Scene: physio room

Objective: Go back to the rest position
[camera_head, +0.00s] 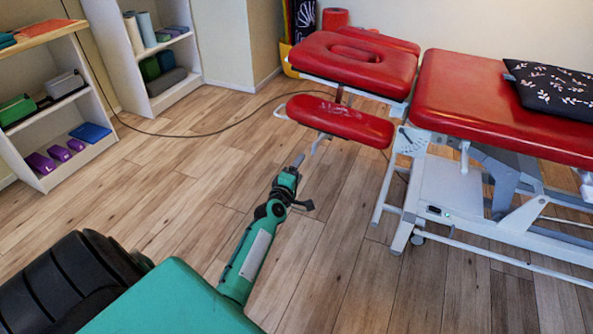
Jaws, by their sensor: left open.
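My left arm is green and reaches forward from the bottom of the picture, over the wooden floor. Its gripper (304,184) is at the far end of the arm, low in front of the red treatment table. The jaws are open, and I see nothing between them. The gripper is apart from the table's red armrest (340,121), which is above and to the right of it in the picture. My right gripper is not in view.
A red treatment table (465,95) with a white frame stands at the right, a dark patterned pillow (553,88) on it. Shelves (62,118) with boxes and rolls line the left. A cable (190,135) crosses the floor. Open floor (165,205) lies left of the arm.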

